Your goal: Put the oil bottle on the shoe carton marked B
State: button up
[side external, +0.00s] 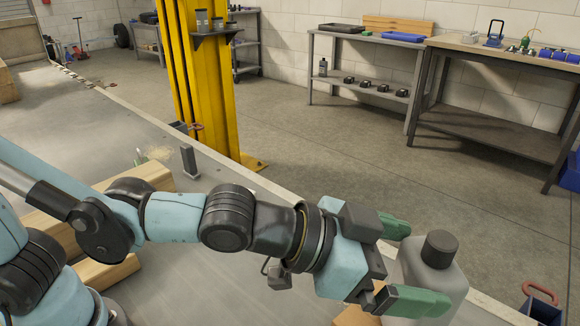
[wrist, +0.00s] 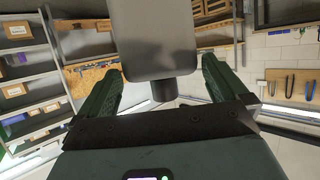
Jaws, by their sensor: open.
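A grey bottle with a black cap (side external: 440,277), which looks like the oil bottle, stands upright at the lower right in the side view. In the wrist view the bottle (wrist: 160,40) shows upside down, its dark cap pointing down the picture. My gripper (side external: 412,265) is open, with one green finger at the far side of the bottle and the other at the near side. In the wrist view my gripper's fingers (wrist: 160,72) flank the bottle, with gaps visible beside it. I cannot make out a shoe carton marked B in either view.
A tan block or box edge (side external: 353,317) shows under my gripper. Wooden beams (side external: 105,268) lie on the trailer bed (side external: 205,290) beneath my arm. A yellow post (side external: 205,100) stands beyond the bed. A dark open box (side external: 541,311) sits at the lower right.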

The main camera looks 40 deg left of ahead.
jog(key=shift+v, duration=3.8)
jog(key=w+a+f+n+y, duration=0.2)
jog(key=w+a+y, duration=0.1)
jog(key=a, duration=0.4)
jog(key=w+a+f+n+y, duration=0.2)
jog(key=a, duration=0.5)
jog(key=s+a+f+n+g+y, duration=0.1)
jog(key=a+f+n+y, duration=0.1)
jog(key=a, duration=0.5)
jog(key=s+a+f+n+g+y, duration=0.1)
jog(key=a+f+n+y, duration=0.1)
jog(key=a, duration=0.5)
jog(key=shift+a+f+n+g+y, duration=0.15)
jog(key=shift+f+n+g+y, duration=0.15)
jog(key=shift+f+n, duration=0.25)
